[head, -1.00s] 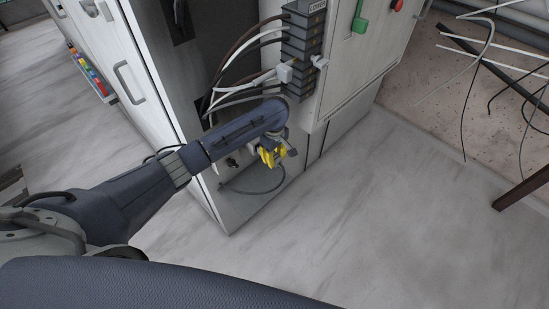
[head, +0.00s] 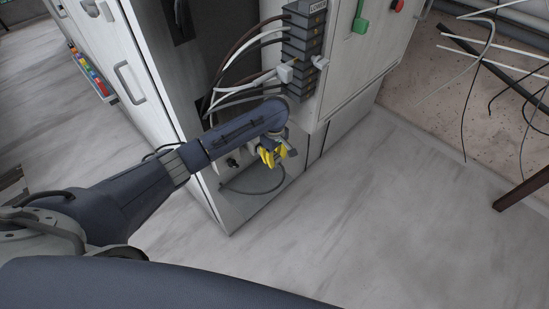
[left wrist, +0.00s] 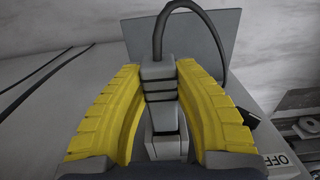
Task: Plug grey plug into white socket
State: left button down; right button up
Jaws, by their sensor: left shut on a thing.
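My left gripper (head: 272,156), with yellow fingers, is in front of the lower part of the cabinet in the head view. In the left wrist view its fingers (left wrist: 159,80) are closed on both sides of the grey plug (left wrist: 159,86). The plug has dark bands, and a dark grey cable (left wrist: 159,35) leaves its far end and loops to the right. In the head view the cable (head: 262,191) hangs in a loop below the gripper, and the plug is mostly hidden by the fingers. I cannot clearly identify the white socket. My right gripper is not in view.
The white cabinet (head: 338,100) carries a stack of dark grey terminal blocks (head: 304,48) with brown and white wires. A white connector (head: 285,73) sits beside them. Loose cables are at right. The floor (head: 350,220) is clear.

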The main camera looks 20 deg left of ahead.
pick_arm(q)
jog(key=shift+w+a, duration=0.4)
jog(key=shift+a, duration=0.35)
jog(key=shift+w+a, duration=0.45)
jog(key=shift+a, duration=0.35)
jog(key=shift+w+a, duration=0.4)
jog(key=shift+a, duration=0.35)
dwell(4.5)
jog(key=c, duration=1.1)
grip_release()
jog(key=shift+o, duration=0.2)
